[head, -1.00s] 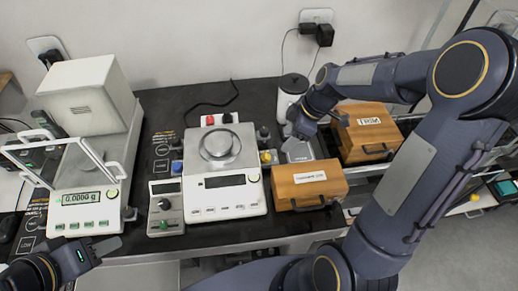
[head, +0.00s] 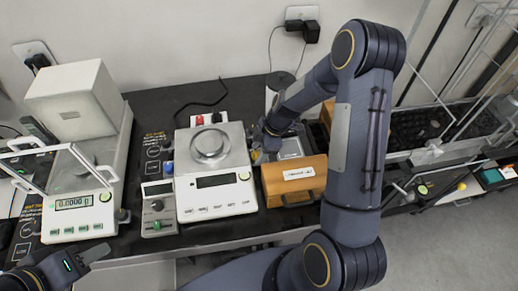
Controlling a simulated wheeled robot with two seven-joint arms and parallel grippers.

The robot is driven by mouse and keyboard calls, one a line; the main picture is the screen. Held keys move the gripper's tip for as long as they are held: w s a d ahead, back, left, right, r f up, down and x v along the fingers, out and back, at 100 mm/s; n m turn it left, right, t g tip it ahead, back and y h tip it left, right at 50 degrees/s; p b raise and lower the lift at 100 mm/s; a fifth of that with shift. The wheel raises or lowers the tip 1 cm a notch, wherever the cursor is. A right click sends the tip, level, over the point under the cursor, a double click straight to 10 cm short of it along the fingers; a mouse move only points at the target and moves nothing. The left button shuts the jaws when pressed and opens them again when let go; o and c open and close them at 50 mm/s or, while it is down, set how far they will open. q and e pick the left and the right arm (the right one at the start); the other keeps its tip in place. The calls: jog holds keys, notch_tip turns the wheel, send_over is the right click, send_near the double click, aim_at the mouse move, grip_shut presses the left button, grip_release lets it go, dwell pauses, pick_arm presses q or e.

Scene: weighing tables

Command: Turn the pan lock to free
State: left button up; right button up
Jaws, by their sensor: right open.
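The middle balance (head: 216,205) has a round steel pan (head: 210,145) and a dark display. A blue knob (head: 168,168) stands at its left side and a small yellow part (head: 257,156) at its right side. I cannot tell which is the pan lock or how it is set. My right gripper (head: 262,141) is open at the balance's right side, close to the yellow part; its fingertips are small and partly hidden, so contact is unclear. My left gripper (head: 98,257) is at the lower left, in front of the table, away from the balance; its jaw gap is unclear.
A left balance (head: 80,218) with a glass shield reads near zero. A small control box (head: 158,208) stands between the balances. A wooden box (head: 293,180) sits right of the middle balance, close to my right arm. The black table behind the balances is mostly clear.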

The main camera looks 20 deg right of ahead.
jog(key=c, duration=1)
jog(key=m+b, duration=0.1)
jog(key=b, duration=0.1)
jog(key=m+t+b, duration=0.1)
jog(key=m+b, duration=0.1)
jog(key=shift+s+f, duration=0.15)
jog(key=shift+f, duration=0.15)
jog(key=shift+s+a+r+m+t+h+b, duration=0.1)
jog(key=shift+r+m+t+h+b, duration=0.25)
jog(key=shift+m+b, duration=0.35)
jog(key=o, duration=1)
